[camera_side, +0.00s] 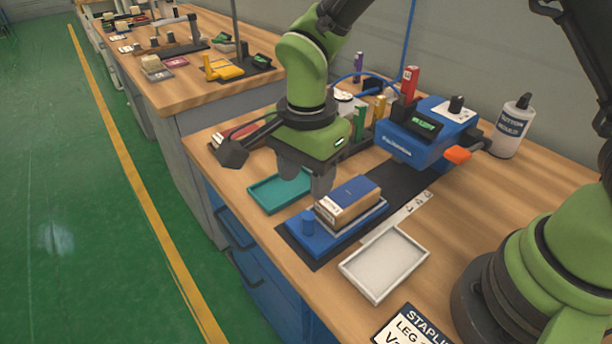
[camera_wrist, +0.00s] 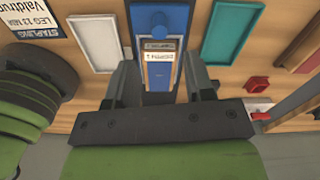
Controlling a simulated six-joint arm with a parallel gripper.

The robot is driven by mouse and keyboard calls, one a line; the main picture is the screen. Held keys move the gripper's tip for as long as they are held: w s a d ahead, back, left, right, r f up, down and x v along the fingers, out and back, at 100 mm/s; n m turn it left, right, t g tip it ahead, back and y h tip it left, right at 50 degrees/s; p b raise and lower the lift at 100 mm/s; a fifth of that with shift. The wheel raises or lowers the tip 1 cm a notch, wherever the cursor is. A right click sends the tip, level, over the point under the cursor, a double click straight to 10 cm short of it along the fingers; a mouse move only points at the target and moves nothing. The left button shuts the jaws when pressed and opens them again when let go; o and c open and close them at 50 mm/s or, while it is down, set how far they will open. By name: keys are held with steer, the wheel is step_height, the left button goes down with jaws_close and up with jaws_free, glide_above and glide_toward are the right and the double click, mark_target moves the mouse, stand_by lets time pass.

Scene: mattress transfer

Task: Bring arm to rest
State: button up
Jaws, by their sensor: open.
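My green gripper (camera_side: 306,182) hangs over the bench, fingers pointing down. It is open, and nothing shows between the fingers in the side view. A small tan block with a blue top (camera_side: 349,196) sits on a blue fixture (camera_side: 309,240) just in front of the fingers. In the wrist view my gripper (camera_wrist: 161,80) has one finger on each side of the block's line. The block (camera_wrist: 160,66) shows there with printed labels, on the blue fixture (camera_wrist: 158,14). Whether the fingers touch the block is not clear.
An empty white tray (camera_side: 384,263) lies to the right and an empty teal tray (camera_side: 279,189) to the left. A blue machine (camera_side: 428,134) stands behind, with a white bottle (camera_side: 512,126) beside it. A sign (camera_side: 412,330) lies at the front edge.

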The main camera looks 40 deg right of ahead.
steer(key=shift+r, duration=0.1)
steer(key=s+d+r+n+t+y, duration=0.1)
steer(key=s+d+r+n, duration=0.15)
steer(key=r, duration=0.35)
steer(key=s+d+r+n+t, duration=0.1)
steer(key=d+r+n+t, duration=0.15)
steer(key=r, duration=0.35)
steer(key=s+d+r+n+t, duration=0.2)
steer(key=s+d+r+n, duration=0.1)
steer(key=s, duration=0.3)
steer(key=s+d+r+n+t+y, duration=0.1)
steer(key=s+d+r+n, duration=0.2)
steer(key=s, duration=0.3)
steer(key=shift+d+r+n+t, duration=0.15)
steer(key=shift+n+t, duration=0.2)
steer(key=shift+n, duration=0.05)
